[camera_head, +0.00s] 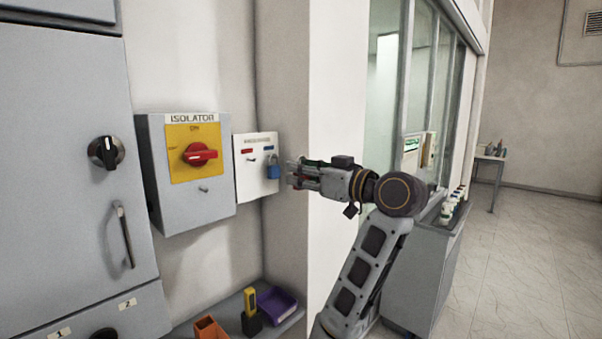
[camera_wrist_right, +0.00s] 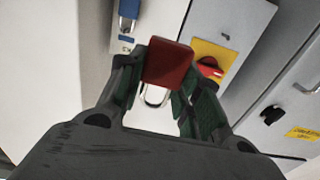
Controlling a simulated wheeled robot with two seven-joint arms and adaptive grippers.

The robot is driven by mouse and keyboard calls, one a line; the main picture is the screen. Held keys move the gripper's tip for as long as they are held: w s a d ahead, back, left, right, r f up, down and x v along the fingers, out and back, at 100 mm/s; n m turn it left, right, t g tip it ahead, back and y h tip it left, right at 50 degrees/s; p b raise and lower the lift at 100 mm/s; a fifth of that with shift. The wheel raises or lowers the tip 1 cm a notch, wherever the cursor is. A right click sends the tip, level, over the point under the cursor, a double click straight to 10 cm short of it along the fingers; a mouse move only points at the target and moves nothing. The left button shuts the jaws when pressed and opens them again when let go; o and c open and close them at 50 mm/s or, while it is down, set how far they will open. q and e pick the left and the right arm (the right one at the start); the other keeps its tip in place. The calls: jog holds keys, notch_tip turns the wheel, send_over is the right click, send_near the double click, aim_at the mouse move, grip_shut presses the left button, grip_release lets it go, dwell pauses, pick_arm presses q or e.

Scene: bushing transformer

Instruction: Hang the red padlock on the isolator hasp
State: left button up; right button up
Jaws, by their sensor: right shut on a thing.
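My right gripper (camera_head: 297,174) is beside the padlock board, right of it in the head view. It is shut on the red padlock (camera_wrist_right: 167,62); the red body is between the fingertips (camera_wrist_right: 160,75) and its silver shackle shows below it in the wrist view. The grey isolator box (camera_head: 193,215) has a yellow plate with a red rotary handle (camera_head: 200,154). A small metal piece (camera_head: 203,189), which looks like the hasp, sits below the plate; the padlock is apart from it. My left gripper is not in view.
The white padlock board (camera_head: 246,182) holds a blue padlock (camera_head: 273,171) at its right. A grey cabinet (camera_head: 60,200) stands at left. Below, a shelf carries an orange bin (camera_head: 209,329), a yellow-black tool (camera_head: 250,312) and a purple tray (camera_head: 277,305). The wall corner is close to my gripper.

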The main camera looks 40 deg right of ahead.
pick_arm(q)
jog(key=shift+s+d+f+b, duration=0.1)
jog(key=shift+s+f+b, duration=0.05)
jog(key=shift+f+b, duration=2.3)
pick_arm(e)
jog(key=shift+s+d, duration=0.2)
jog(key=shift+s, duration=2.7)
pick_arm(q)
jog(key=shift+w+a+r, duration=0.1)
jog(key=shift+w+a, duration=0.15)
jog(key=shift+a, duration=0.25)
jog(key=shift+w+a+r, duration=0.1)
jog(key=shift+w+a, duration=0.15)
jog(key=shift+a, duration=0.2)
